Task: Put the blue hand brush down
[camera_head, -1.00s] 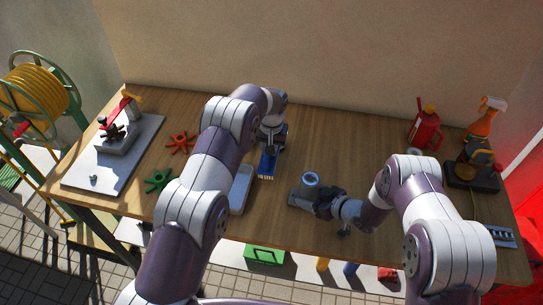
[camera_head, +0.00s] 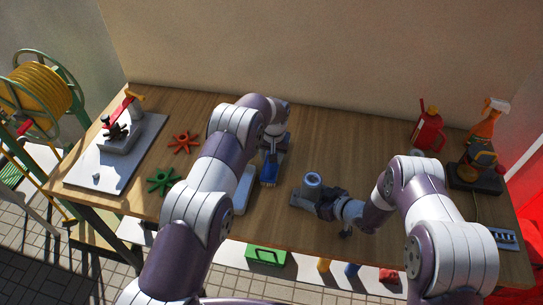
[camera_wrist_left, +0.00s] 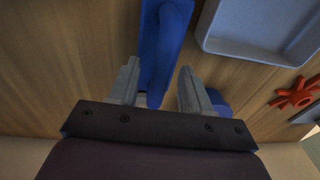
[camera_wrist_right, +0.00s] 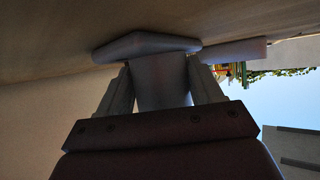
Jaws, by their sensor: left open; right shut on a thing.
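The blue hand brush (camera_head: 269,173) is at the middle of the table, beside the right edge of a pale tray (camera_head: 243,190). My left gripper (camera_head: 273,143) is at its far end, partly hidden by my arm. In the left wrist view the open fingers (camera_wrist_left: 157,78) stand on either side of the brush's blue handle (camera_wrist_left: 165,40), with a gap visible at the right finger. Contact with the wood is hard to tell. My right gripper (camera_head: 328,203) is shut on a grey round-topped object (camera_head: 312,181), also seen in the right wrist view (camera_wrist_right: 160,80).
The pale tray also shows in the left wrist view (camera_wrist_left: 260,52). Red (camera_head: 184,142) and green (camera_head: 163,181) star-shaped pieces lie to the left, near a grey plate (camera_head: 85,170). A red can (camera_head: 427,130) and an orange spray bottle (camera_head: 485,120) stand back right. Back-middle wood is clear.

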